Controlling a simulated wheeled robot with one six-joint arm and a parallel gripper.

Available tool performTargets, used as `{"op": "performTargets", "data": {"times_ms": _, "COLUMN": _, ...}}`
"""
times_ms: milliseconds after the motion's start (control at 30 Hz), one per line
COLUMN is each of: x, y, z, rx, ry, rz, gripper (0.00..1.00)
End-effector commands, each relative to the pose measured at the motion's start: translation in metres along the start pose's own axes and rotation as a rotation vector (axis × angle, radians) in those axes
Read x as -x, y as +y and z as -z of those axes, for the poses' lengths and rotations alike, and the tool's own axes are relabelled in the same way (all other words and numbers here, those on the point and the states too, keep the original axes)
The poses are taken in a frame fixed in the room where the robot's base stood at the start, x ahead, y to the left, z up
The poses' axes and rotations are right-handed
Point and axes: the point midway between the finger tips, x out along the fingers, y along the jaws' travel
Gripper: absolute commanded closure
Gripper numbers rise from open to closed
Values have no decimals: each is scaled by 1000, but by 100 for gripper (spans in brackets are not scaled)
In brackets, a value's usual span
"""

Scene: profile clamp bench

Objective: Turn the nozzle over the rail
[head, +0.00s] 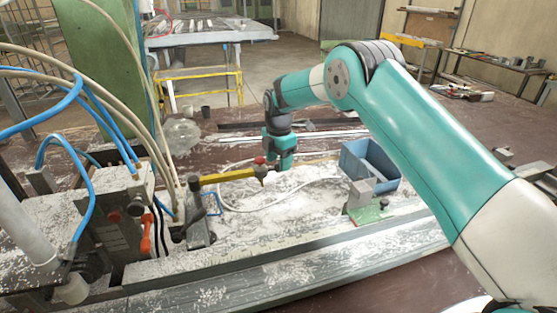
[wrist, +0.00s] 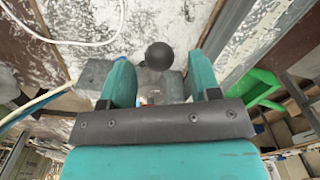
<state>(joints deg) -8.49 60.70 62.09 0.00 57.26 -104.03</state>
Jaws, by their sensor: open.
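A yellow bar (head: 228,174), which looks like the nozzle's swing arm, reaches right from a grey post (head: 198,215) at the left of the bench. A red knob (head: 259,161) stands near its free end, with a small pale tip (head: 269,178) below. The long grey metal rail (head: 290,272) runs along the bench's front; the bar is behind it. My gripper (head: 283,166) points down just right of the bar's end. In the wrist view my gripper (wrist: 161,88) is open, with a dark round knob (wrist: 159,56) between and beyond its fingers. I cannot tell whether they touch anything.
A blue bin (head: 370,165) and a grey block on a green base (head: 366,207) stand right of my gripper. Hoses (head: 100,100) and a machine with an orange handle (head: 146,235) crowd the left. A pale cable (head: 262,207) lies on the white-dusted bench.

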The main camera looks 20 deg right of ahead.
Motion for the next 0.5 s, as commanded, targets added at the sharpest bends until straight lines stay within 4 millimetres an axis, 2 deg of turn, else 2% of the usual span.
{"op": "performTargets", "data": {"times_ms": 200, "x": -18, "y": 0, "z": 0, "rx": 0, "ry": 0, "rz": 0, "gripper": 43}}
{"op": "performTargets", "data": {"times_ms": 500, "x": -20, "y": 0, "z": 0, "rx": 0, "ry": 0, "rz": -1, "gripper": 43}}
